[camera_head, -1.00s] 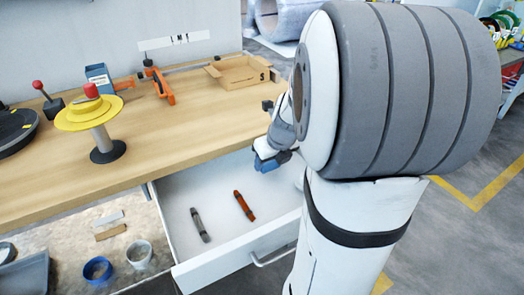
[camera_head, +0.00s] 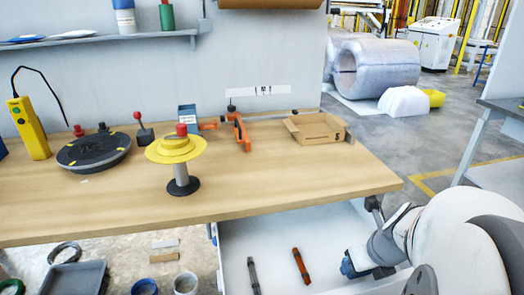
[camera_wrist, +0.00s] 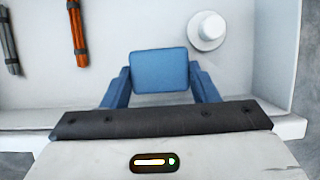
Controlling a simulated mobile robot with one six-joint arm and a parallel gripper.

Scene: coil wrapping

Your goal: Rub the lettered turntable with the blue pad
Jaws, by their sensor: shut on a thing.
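The blue pad (camera_wrist: 160,72) is a rounded square block held between the blue fingers of my gripper (camera_wrist: 160,85) in the wrist view. In the head view my gripper (camera_head: 352,266) is at the right side of the open drawer, with the pad hard to tell apart there. A low black round turntable (camera_head: 93,153) with yellow marks sits on the left of the bench, far from my gripper. I cannot read letters on it.
The open white drawer (camera_head: 233,272) holds a grey marker-like stick (camera_head: 254,276), an orange one (camera_head: 301,266) and a white round object (camera_wrist: 208,28). On the bench stand a yellow tiered disc (camera_head: 176,151), an orange clamp (camera_head: 241,134) and a cardboard box (camera_head: 316,129).

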